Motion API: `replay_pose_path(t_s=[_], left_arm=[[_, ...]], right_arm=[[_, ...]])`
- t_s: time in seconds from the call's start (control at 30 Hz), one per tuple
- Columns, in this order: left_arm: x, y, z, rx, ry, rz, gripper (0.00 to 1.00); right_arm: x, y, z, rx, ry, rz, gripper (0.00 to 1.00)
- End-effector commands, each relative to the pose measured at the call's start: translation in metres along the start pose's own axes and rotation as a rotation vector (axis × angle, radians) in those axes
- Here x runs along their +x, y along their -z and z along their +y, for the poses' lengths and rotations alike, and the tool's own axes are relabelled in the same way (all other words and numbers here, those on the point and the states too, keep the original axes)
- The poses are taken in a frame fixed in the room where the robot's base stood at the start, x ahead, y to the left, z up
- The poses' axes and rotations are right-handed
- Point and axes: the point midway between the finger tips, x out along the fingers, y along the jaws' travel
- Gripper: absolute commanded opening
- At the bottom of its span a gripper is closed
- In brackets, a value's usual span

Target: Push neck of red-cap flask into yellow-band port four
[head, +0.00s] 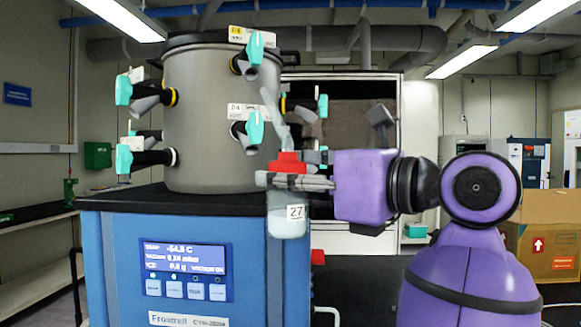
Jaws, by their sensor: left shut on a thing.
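The red-cap flask has a red cap (288,162), a frosted body (289,218) labelled 27, and a pale neck (276,118) that leans up and left. My left gripper (280,178) is shut on the flask around its cap area, hiding part of it. The flask hangs upright in front of the grey drum's right side. The lower front port (240,131), with a teal valve and a tag that seems to read P4, is just left of the neck. The upper front port (240,66) has a yellow-marked tag. Whether the neck touches a port is unclear. My right gripper is not in view.
The grey drum (205,130) stands on a blue freeze dryer cabinet (120,262) with a black top. More teal-valved ports stick out at its left, one with a yellow ring (173,96), and at its right. A cardboard box (545,215) sits far right.

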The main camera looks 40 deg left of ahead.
Motion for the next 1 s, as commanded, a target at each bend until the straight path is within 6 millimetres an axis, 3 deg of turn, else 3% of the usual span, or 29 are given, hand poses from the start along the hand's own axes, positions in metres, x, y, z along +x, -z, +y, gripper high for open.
replay_pose_path(t_s=[0.2,1.0], left_arm=[[0.002,0.006,0.004,-0.006,-0.02,-0.003,0.0],[0.04,-0.031,-0.016,-0.007,-0.019,-0.002,0.0]], right_arm=[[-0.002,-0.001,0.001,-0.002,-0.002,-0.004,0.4],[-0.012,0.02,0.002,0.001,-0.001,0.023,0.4]])
